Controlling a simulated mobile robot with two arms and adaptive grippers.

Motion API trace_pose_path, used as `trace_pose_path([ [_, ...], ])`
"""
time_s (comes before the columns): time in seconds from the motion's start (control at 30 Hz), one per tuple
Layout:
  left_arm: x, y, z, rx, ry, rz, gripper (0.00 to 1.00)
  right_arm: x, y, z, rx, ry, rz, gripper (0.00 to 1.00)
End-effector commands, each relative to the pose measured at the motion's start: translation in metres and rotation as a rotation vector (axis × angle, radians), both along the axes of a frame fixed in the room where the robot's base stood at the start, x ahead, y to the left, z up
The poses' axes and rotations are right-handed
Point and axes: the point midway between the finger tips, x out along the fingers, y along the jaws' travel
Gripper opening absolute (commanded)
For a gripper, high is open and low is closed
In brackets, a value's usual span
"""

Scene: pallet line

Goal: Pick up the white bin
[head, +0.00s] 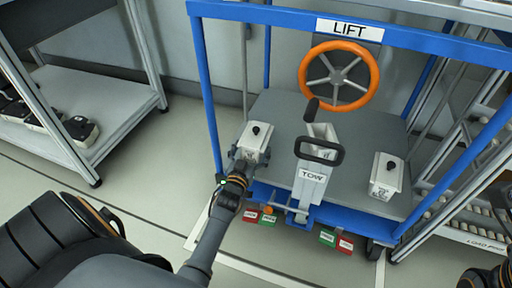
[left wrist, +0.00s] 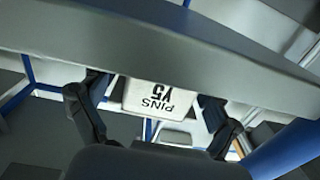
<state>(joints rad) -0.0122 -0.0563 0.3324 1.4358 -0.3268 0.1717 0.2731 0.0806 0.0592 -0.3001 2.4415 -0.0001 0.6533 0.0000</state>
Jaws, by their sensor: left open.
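A white bin (head: 254,142) with a black knob on its lid stands on the left side of the cart's grey deck. In the left wrist view a white bin (left wrist: 160,100) shows a label reading PINS Y5. My left gripper (head: 242,158) is at the near side of the left bin. Its open fingers (left wrist: 152,92) show on either side of the bin in the wrist view; whether they touch it cannot be told. A second white bin (head: 386,176) with a black knob stands at the deck's right.
The blue-framed cart (head: 208,95) carries a LIFT sign (head: 349,28), an orange handwheel (head: 339,76) and a TOW handle (head: 311,180) between the bins. Red and green tags (head: 268,218) hang below the deck. A shelf rack (head: 120,88) stands left, with clear floor between.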

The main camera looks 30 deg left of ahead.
Motion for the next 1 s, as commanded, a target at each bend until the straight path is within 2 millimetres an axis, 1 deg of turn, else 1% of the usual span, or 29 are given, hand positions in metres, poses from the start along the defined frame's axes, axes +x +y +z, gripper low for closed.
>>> trace_pose_path([
  [0.03,0.010,0.003,-0.003,0.002,-0.004,0.000,0.89,-0.002,0.000,-0.002,0.001,-0.019,-0.001,0.40],
  [0.2,0.033,0.009,-0.003,0.001,-0.001,0.000,0.89,-0.006,0.001,0.004,-0.003,-0.056,-0.003,0.40],
  [0.33,0.040,0.011,-0.001,0.000,0.000,0.000,0.89,-0.008,0.002,0.008,-0.004,-0.065,-0.003,0.40],
  [0.53,0.040,0.011,0.000,0.000,0.000,0.000,0.89,-0.008,0.002,0.009,-0.004,-0.065,-0.003,0.40],
  [0.93,0.040,0.011,0.000,0.000,0.001,0.000,0.07,-0.007,0.002,0.009,-0.005,-0.064,-0.004,0.40],
  [0.97,0.040,0.011,0.000,0.000,0.001,0.000,0.03,-0.007,0.002,0.009,-0.005,-0.064,-0.004,0.40],
  [1.0,0.041,0.012,0.003,0.002,-0.007,0.000,0.03,-0.007,0.002,0.009,-0.004,-0.065,-0.003,0.40],
])
